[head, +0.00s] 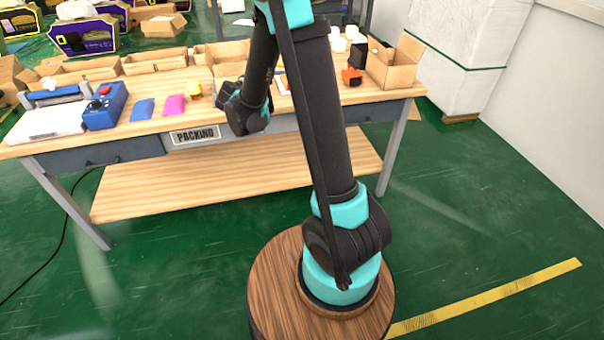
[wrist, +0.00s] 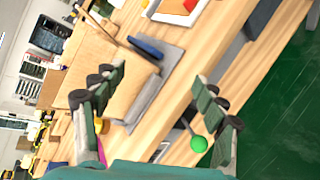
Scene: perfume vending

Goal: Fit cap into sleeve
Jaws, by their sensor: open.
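My gripper (head: 238,108) hangs over the front edge of the packing table, near its middle. In the wrist view my gripper (wrist: 158,75) has its two dark fingers wide apart, with nothing held between them. A small round green piece (wrist: 199,144) shows low in the wrist view beside the right finger; I cannot tell whether it is the cap. A blue long piece (wrist: 146,47) lies on a grey flat item (wrist: 155,90) beyond the fingertips. I cannot tell which item is the sleeve. In the head view the arm hides part of the table.
The wooden table (head: 270,122) carries a blue box with a red button (head: 104,106), a blue packet (head: 142,109), a pink packet (head: 174,105) and a small yellow item (head: 194,91). Open cardboard boxes line the back; another box (head: 394,62) stands at the right.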

